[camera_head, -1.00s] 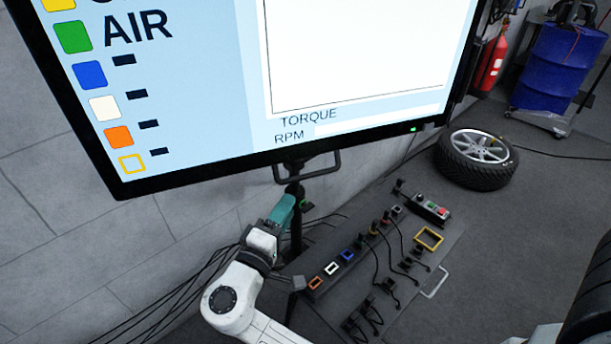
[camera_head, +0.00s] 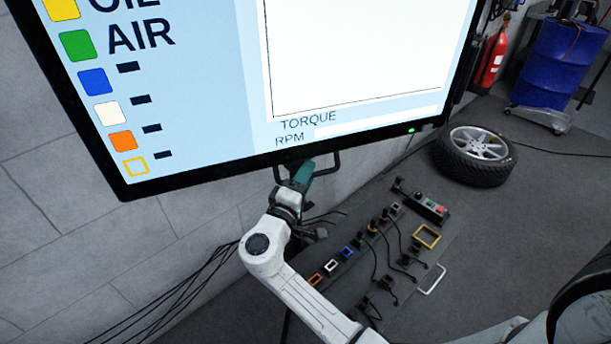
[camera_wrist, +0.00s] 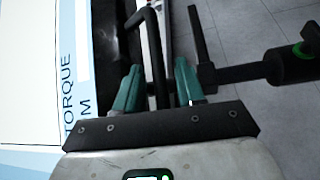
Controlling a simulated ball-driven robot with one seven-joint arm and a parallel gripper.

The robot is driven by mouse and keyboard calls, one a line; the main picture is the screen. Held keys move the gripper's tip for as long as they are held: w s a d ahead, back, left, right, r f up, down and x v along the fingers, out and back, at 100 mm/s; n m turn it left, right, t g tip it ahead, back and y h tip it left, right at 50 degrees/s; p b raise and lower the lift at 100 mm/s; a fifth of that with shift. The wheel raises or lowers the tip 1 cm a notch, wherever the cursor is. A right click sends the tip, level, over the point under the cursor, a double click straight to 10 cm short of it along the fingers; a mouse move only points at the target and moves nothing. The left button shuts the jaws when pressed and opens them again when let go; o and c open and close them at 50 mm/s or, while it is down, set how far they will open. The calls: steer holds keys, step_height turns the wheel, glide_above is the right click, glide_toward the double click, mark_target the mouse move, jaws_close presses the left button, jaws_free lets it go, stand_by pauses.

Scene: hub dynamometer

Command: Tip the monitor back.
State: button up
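The monitor (camera_head: 300,130) is a large dark-framed screen filling the upper left of the head view, and its lit face shows at the left of the wrist view (camera_wrist: 35,80). A dark bar handle (camera_head: 338,163) hangs under its lower edge. My gripper (camera_head: 303,170) has teal fingers and is raised at this handle, covering part of it in the head view. In the wrist view my gripper (camera_wrist: 157,80) is open, with the dark handle bar (camera_wrist: 153,50) running between the fingers. I cannot tell whether either finger touches the bar.
A dark panel with coloured sockets (camera_head: 347,252) and cables lies on the floor below. In the wrist view a dark rod (camera_wrist: 245,73) is close to the right finger.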

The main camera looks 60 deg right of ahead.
steer(key=shift+c, duration=0.4)
jaws_close()
steer(key=shift+s+a, duration=0.1)
steer(key=shift+n+y, duration=0.6)
steer(key=shift+n, duration=0.1)
steer(key=s+a+p, duration=0.1)
steer(key=p, duration=0.1)
steer(key=s+a+p, duration=0.1)
steer(key=s+p, duration=0.1)
steer(key=shift+s+a+r, duration=0.2)
steer(key=shift+a+r, duration=0.05)
steer(key=shift+r, duration=0.15)
